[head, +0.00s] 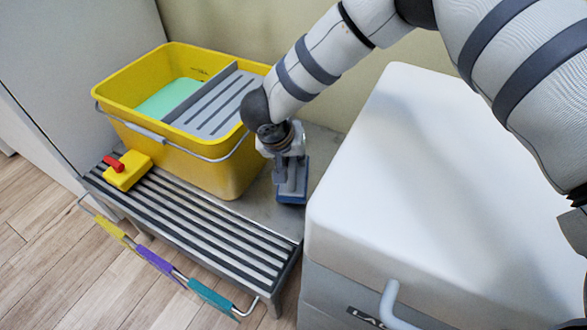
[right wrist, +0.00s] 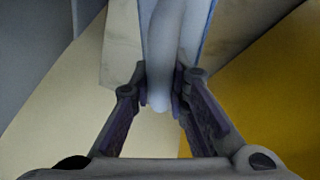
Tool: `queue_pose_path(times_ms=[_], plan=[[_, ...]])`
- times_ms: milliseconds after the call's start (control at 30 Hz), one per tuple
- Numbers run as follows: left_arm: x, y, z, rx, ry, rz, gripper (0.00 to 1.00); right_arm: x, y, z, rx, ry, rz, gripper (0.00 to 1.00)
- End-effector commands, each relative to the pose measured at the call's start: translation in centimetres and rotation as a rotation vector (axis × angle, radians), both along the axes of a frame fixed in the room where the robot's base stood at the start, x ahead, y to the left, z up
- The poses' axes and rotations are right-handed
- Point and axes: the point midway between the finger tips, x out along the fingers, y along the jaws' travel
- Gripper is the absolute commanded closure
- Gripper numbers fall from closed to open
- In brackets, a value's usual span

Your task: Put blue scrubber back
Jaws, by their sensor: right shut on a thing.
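The blue scrubber (head: 291,197) has a dark blue base and a grey-blue upper part. It is upright at the right side of the yellow bucket (head: 225,178), over the grey bench top. I cannot tell whether its base touches the bench. My right gripper (head: 286,153) is above it and shut on its handle. In the right wrist view, the two fingers (right wrist: 161,98) close on both sides of the pale handle (right wrist: 162,50). My left gripper is not in view.
The bucket holds green liquid and a grey slotted insert (head: 215,103). A yellow block with a red handle (head: 127,171) sits on the slatted front of the bench (head: 205,222). A rail with coloured sleeves (head: 155,259) runs in front. A white-topped cabinet (head: 430,180) stands close at right.

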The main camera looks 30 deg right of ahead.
Motion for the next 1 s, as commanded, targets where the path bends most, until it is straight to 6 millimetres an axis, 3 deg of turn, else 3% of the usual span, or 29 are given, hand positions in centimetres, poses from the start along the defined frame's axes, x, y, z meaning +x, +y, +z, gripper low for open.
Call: queue_pose_path(times_ms=[100,433,467,533,833,1000], plan=[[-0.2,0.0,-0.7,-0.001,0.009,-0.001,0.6,-0.1,0.0,-2.4,-0.002,0.003,0.0,1.0],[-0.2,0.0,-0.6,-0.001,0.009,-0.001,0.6,0.0,0.0,-2.6,-0.001,-0.001,0.0,1.0],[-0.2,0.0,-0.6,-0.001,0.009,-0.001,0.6,0.0,0.0,-2.6,-0.001,-0.001,0.0,0.8],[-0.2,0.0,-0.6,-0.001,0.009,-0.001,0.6,0.0,0.0,-2.5,-0.001,-0.001,0.0,0.65],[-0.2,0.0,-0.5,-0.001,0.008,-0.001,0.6,0.0,0.0,-2.4,-0.001,-0.001,0.0,0.65],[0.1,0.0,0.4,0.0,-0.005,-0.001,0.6,-0.4,1.1,0.7,0.002,-0.006,0.003,0.65]])
